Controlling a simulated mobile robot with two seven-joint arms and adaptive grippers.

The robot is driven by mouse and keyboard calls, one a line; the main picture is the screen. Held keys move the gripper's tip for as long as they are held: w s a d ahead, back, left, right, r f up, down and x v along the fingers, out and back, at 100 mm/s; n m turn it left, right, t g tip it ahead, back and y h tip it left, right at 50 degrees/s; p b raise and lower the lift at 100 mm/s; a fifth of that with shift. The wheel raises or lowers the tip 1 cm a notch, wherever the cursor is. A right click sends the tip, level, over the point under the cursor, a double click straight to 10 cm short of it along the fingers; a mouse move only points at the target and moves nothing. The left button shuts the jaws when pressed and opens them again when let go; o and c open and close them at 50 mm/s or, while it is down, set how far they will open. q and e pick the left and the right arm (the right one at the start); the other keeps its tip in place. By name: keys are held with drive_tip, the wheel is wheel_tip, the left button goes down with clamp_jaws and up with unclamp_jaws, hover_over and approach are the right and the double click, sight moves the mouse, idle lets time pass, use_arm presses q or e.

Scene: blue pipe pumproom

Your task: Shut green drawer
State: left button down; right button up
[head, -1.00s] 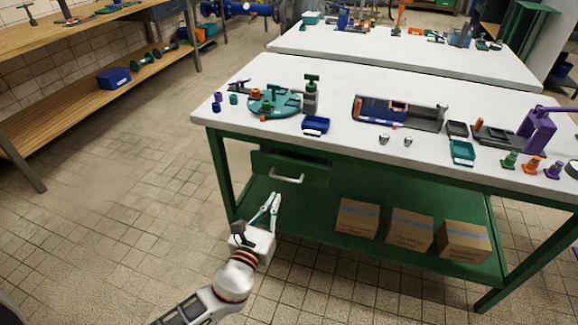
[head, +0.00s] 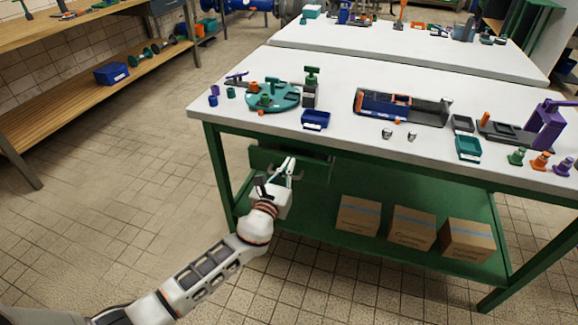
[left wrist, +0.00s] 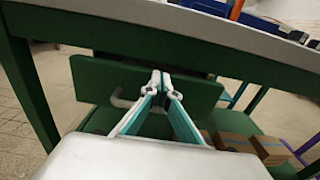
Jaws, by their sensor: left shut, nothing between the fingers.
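The green drawer (head: 316,172) hangs under the left part of the white-topped table. Its front seems to stand out a little from the frame, but how far is hard to tell. My left gripper (head: 291,161) is at the middle of the drawer front, over its pale handle, and hides much of the handle. In the left wrist view the gripper (left wrist: 160,76) has its fingertips together, with nothing between them, in front of the drawer front (left wrist: 203,98). Part of the handle (left wrist: 119,99) shows left of the fingers. Whether the tips touch the drawer is unclear. My right gripper is out of view.
The green table leg (head: 219,175) stands left of my gripper. A lower green shelf (head: 310,222) carries cardboard boxes (head: 411,229) to the right. The white tabletop (head: 345,150) above holds trays, tools and small parts. The tiled floor at left is clear.

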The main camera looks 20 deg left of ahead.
use_arm(q)
drive_tip(key=shift+w, duration=0.1)
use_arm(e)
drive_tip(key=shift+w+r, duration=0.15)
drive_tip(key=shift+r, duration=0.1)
use_arm(q)
drive_tip(key=shift+w, duration=0.1)
drive_tip(key=shift+w+r, duration=0.1)
drive_tip(key=shift+w, duration=1.1)
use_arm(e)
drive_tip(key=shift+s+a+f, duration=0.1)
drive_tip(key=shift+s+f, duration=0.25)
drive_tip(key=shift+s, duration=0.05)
use_arm(q)
drive_tip(key=shift+s, duration=0.1)
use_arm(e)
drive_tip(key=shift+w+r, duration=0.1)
